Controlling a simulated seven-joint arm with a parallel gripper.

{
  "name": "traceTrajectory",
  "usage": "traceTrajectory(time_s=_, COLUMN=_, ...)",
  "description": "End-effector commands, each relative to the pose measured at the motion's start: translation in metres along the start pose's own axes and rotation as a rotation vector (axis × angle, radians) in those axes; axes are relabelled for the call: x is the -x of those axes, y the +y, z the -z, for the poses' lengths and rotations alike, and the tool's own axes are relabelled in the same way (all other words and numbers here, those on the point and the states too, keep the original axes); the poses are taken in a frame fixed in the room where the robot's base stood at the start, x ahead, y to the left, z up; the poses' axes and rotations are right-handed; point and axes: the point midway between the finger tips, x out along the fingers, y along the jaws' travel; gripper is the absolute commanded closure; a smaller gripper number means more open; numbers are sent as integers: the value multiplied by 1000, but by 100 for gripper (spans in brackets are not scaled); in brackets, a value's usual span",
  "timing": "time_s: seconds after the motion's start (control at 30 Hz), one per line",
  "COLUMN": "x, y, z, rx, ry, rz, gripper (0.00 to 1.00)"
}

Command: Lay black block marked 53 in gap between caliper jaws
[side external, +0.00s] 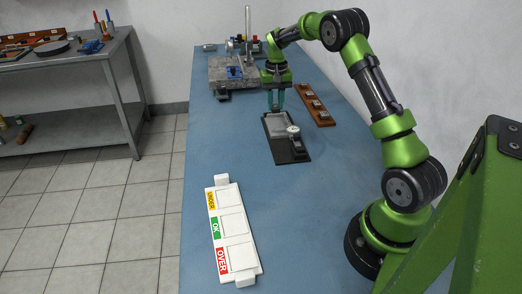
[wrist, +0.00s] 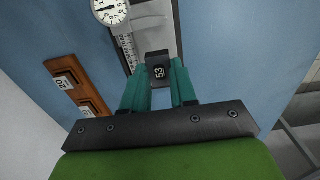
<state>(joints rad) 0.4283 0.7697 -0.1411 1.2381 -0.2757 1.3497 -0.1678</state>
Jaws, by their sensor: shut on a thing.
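The black block marked 53 (wrist: 158,72) is between the teal fingertips of my gripper (wrist: 157,88) in the wrist view, its number facing the camera. My gripper (side external: 276,102) is shut on it, above the far end of the caliper in the side view. The dial caliper (side external: 293,131) lies on a dark base (side external: 292,155) on the blue bench. Its dial (wrist: 108,9) and scale (wrist: 127,50) show beside the block in the wrist view. The jaws are hard to make out, and I cannot tell the block's height above them.
A wooden rack (side external: 330,119) with several small blocks lies right of the caliper. A white tray (side external: 212,219) marked UNDER, OK and OVER lies nearer. A grey stone plate (side external: 220,73) with a stand is behind. The blue bench (side external: 210,145) is clear between tray and plate.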

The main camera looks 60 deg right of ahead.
Motion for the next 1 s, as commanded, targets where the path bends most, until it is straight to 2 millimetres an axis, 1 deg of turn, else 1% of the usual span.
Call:
traceTrajectory(time_s=0.03, x=0, y=2, z=5, rx=-1, ry=0, rz=1, gripper=100)
traceTrajectory(time_s=0.13, x=0, y=5, z=10, rx=1, ry=1, rz=2, gripper=100)
traceTrajectory(time_s=0.57, x=-2, y=4, z=10, rx=2, ry=1, rz=4, gripper=100)
traceTrajectory(time_s=0.77, x=-13, y=4, z=10, rx=1, ry=0, rz=4, gripper=100)
traceTrajectory(time_s=1.0, x=-33, y=4, z=10, rx=2, ry=0, rz=4, gripper=100)
